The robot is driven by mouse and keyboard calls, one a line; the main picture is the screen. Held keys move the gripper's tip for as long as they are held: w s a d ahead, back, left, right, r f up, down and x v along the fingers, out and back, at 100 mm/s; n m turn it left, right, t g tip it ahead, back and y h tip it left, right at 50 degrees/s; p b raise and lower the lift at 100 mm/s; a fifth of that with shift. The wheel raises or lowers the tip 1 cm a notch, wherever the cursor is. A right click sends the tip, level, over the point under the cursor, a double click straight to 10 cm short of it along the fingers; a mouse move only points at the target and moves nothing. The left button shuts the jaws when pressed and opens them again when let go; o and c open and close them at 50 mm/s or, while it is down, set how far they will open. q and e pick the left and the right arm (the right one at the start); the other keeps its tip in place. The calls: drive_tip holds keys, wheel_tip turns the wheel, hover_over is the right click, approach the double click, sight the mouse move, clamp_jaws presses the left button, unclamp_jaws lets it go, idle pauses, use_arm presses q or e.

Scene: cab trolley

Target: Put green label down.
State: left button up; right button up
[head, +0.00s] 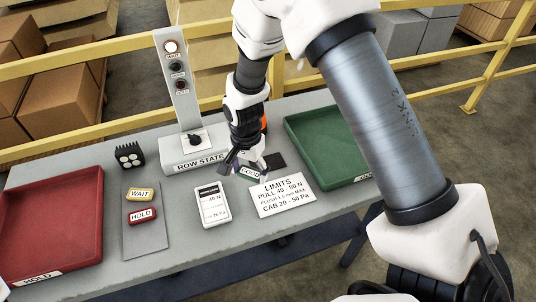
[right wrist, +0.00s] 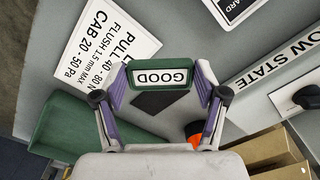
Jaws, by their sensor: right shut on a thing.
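The green label (head: 251,171), with GOOD on a white face, is between the fingers of my right gripper (head: 246,167) near the middle of the table. In the right wrist view the green label (right wrist: 160,75) spans the gap between the two purple-lined fingers (right wrist: 162,82), its lettering upside down. My right gripper is shut on it. A small dark pad (head: 275,160) lies just right of the label in the head view and partly shows behind it in the wrist view. Whether the label touches the table is unclear. My left gripper is out of view.
The ROW STATE post (head: 179,95) stands behind. A green tray (head: 298,152) is right, a red tray (head: 92,176) far left. A grey mat (head: 146,243) holds WAIT and HOLD labels.

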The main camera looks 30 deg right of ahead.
drive_tip(key=p, duration=0.2)
hover_over(267, 164)
drive_tip(key=shift+a+f, duration=0.3)
drive_tip(key=shift+f, duration=0.05)
drive_tip(key=f, duration=0.1)
drive_tip(key=f+p, duration=0.1)
drive_tip(key=f, duration=0.1)
drive_tip(key=shift+s+d+f, duration=0.1)
drive_tip(key=shift+d+f, duration=0.05)
drive_tip(key=shift+d, duration=0.05)
drive_tip(key=shift+f, duration=0.25)
drive_tip(key=shift+f, duration=0.1)
drive_tip(key=o, duration=0.9)
